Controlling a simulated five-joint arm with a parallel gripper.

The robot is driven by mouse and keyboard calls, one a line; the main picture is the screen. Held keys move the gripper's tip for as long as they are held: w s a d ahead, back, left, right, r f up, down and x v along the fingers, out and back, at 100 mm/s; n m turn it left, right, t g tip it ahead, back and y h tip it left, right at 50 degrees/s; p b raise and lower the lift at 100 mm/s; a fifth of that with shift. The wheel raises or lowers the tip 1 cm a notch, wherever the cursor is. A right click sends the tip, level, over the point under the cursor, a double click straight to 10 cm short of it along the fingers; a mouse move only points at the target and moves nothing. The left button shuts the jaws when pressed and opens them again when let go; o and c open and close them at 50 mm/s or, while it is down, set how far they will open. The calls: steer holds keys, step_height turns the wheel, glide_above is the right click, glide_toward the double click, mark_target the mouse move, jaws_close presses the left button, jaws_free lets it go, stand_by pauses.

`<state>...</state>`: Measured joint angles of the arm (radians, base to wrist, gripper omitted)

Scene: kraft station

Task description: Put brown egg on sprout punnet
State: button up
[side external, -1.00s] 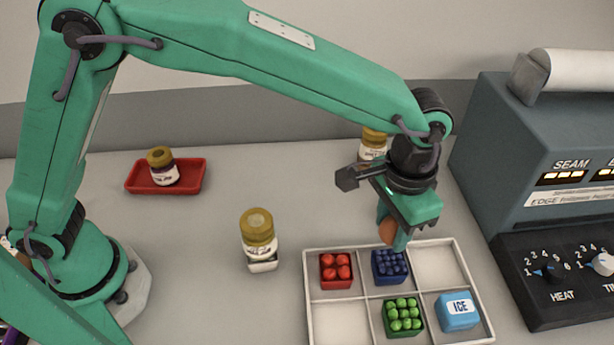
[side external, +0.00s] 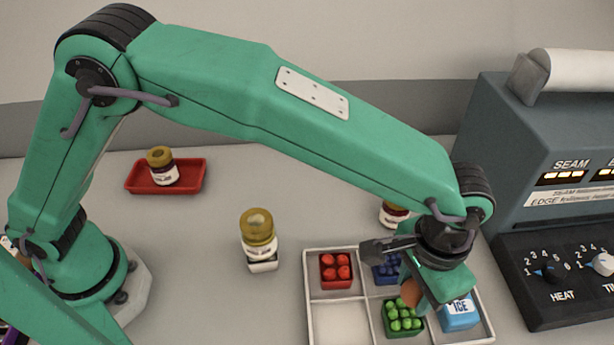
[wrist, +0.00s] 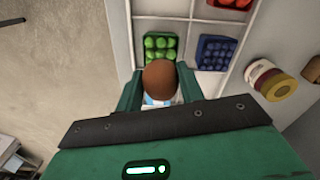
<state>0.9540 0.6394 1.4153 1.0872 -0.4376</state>
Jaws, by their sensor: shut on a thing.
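My gripper (wrist: 160,88) is shut on the brown egg (wrist: 160,80), which sits between the two green fingers in the wrist view. In the side view the egg (side external: 411,293) is partly hidden by a finger. It is held just above or beside the sprout punnet (side external: 403,319), a green punnet of round green sprouts in the tray's front middle compartment. The punnet also shows in the wrist view (wrist: 159,46), just beyond the egg. I cannot tell whether the egg touches the sprouts.
A sealing machine (side external: 545,200) stands at right.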

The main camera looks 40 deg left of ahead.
mark_target(409, 303)
steer(key=shift+f, duration=2.4)
steer(key=shift+f, duration=0.15)
steer(key=o, duration=0.8)
steer(key=shift+c, duration=0.2)
step_height(409, 303, up, 12)
steer(key=shift+r, duration=0.2)
